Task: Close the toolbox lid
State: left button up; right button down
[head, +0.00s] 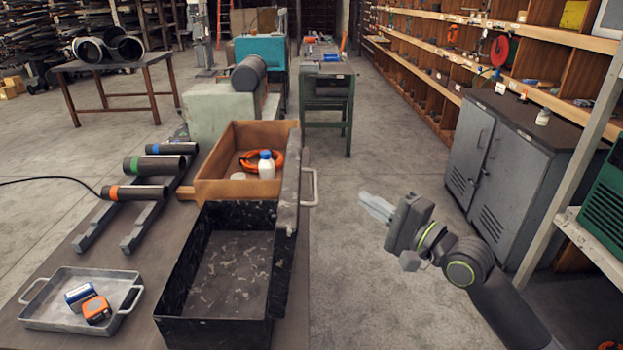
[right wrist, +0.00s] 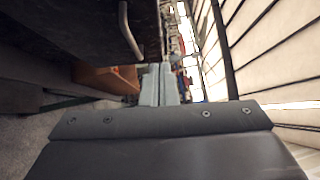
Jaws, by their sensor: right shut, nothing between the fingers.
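The black, scuffed toolbox (head: 222,268) stands on the table in the head view, its interior empty. Its lid (head: 286,226) stands up along the right side, with a metal handle (head: 310,187) on its outer face. In the right wrist view the dark lid (right wrist: 80,28) and handle (right wrist: 127,28) show at upper left. My right gripper (head: 366,202) is to the right of the toolbox, past the table's edge, apart from the lid. Its fingers (right wrist: 160,85) are together and hold nothing. My left gripper is not in view.
A wooden tray (head: 208,187) with a white bottle (head: 266,164) and orange coil stands behind the toolbox. A metal tray (head: 57,322) with two tape measures is at left. Pipes lie on a rack (head: 150,215). The floor to the right of the table is open up to a grey cabinet (head: 478,160).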

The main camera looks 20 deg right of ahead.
aim_at(316, 198)
jog(key=shift+s+a+p+x, duration=0.25)
jog(key=shift+a+p+x, duration=0.25)
jog(key=shift+x, duration=1.55)
jog(key=shift+s+a+p+x, duration=0.25)
jog(key=shift+p+x, duration=0.4)
jog(key=shift+x, duration=1.35)
jog(key=shift+s+a+p+x, duration=0.2)
jog(key=shift+a+p+x, duration=0.3)
jog(key=shift+x, duration=1.55)
jog(key=shift+d, duration=0.1)
